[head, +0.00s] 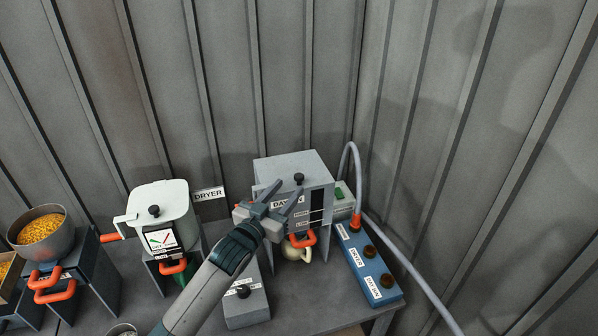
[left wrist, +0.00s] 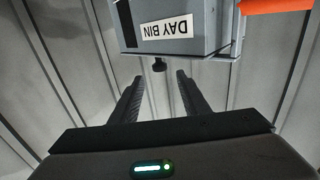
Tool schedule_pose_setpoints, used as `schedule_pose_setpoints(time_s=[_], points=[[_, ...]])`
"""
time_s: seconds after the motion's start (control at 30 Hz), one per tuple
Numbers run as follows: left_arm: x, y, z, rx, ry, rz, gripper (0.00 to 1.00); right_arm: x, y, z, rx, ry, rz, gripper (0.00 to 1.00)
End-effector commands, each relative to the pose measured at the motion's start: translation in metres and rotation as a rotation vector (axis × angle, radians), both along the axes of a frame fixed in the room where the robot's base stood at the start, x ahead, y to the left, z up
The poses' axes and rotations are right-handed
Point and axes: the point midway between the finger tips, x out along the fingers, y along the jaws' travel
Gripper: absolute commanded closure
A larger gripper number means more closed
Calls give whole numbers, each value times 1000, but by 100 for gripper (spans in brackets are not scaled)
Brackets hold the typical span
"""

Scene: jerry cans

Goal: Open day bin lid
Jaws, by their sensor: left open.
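The day bin (head: 318,205) is a grey box on the bench with a "DAY BIN" label, a dark level window and an orange handle low on its front. Its flat lid (head: 290,165) looks shut and carries a small black knob (head: 298,178). In the left wrist view the day bin (left wrist: 190,12) appears upside down, with the knob (left wrist: 160,65) just ahead of and between the fingertips. My left gripper (head: 291,187) is open and empty, partly covering the label. I cannot tell whether it touches the knob. My right gripper is not in view.
A white dryer hopper (head: 176,208) with a black knob stands to the left, near a bowl of yellow pellets (head: 40,228). A blue box with black knobs (head: 368,268) and a grey hose (head: 400,262) are to the right. Ribbed walls (head: 300,70) close the back.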

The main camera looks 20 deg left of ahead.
Motion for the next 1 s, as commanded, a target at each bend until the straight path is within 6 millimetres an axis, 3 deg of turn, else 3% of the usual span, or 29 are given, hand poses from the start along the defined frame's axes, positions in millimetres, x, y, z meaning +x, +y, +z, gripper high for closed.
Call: schedule_pose_setpoints(time_s=[0.2, 0.43, 0.63, 0.97, 1.0], points=[[37, -7, 3, 0, 0, 0, 58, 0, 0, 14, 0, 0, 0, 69], [65, -12, 2, 1, 0, 1, 58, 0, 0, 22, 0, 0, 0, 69], [75, -15, 0, 1, 0, 0, 58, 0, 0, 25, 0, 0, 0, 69], [77, -15, 0, 1, 0, 0, 58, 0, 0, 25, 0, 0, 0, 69], [77, -15, 0, 1, 0, 0, 65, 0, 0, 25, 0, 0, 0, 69]])
